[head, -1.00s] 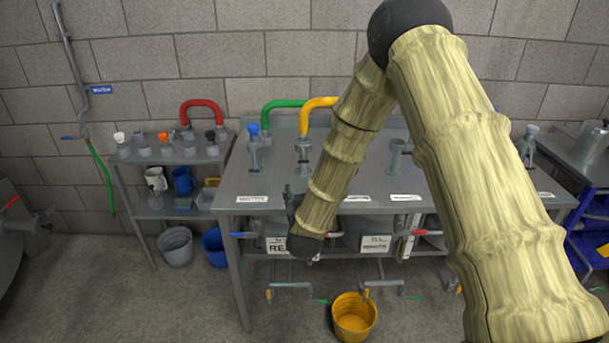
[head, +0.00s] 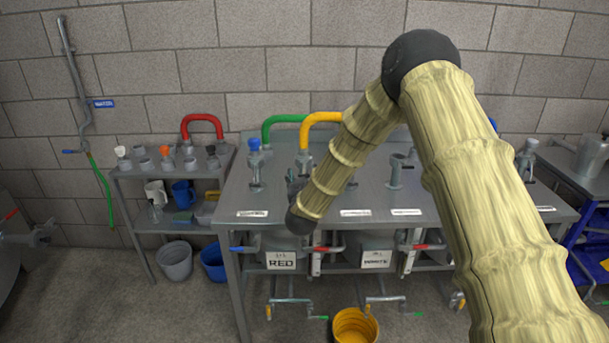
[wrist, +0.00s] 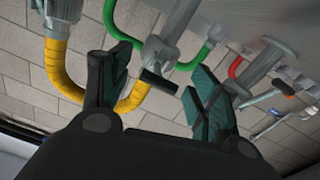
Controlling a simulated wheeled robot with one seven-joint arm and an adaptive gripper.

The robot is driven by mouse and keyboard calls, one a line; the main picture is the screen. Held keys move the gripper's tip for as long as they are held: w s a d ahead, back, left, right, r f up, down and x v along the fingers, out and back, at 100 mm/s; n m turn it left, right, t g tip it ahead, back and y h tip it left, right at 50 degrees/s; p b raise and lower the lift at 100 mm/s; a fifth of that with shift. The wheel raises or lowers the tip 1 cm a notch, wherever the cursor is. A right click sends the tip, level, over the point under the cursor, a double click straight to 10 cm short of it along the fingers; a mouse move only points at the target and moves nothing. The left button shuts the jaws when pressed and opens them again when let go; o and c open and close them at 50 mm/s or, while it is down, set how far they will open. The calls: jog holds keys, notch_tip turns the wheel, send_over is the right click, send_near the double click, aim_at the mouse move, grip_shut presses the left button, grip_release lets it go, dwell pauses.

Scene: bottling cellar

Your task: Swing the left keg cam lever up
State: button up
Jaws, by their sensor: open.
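The left keg (head: 296,245), labelled RED, sits under the front edge of the steel table (head: 230,199). A red-handled lever (head: 331,248) lies about level at a silver upright right of its label, and a blue-handled lever (head: 243,249) lies to its left. I cannot tell for sure which is the cam lever. My gripper (head: 297,186) is above the tabletop, mostly hidden behind my forearm. In the wrist view its open jaws (wrist: 158,72) point toward a grey fitting (wrist: 172,38) and a black handle (wrist: 159,82); no contact is clear.
A yellow hose (wrist: 62,75) and a green hose (wrist: 197,55) curve close to the jaws. Upright fittings stand on the table, including a blue-capped one (head: 255,165). A second keg labelled WHITE (head: 376,259) is to the right. A yellow bucket (head: 354,325) stands on the floor.

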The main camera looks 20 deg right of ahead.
jog(key=shift+w+d, duration=0.15)
jog(key=shift+w, duration=0.2)
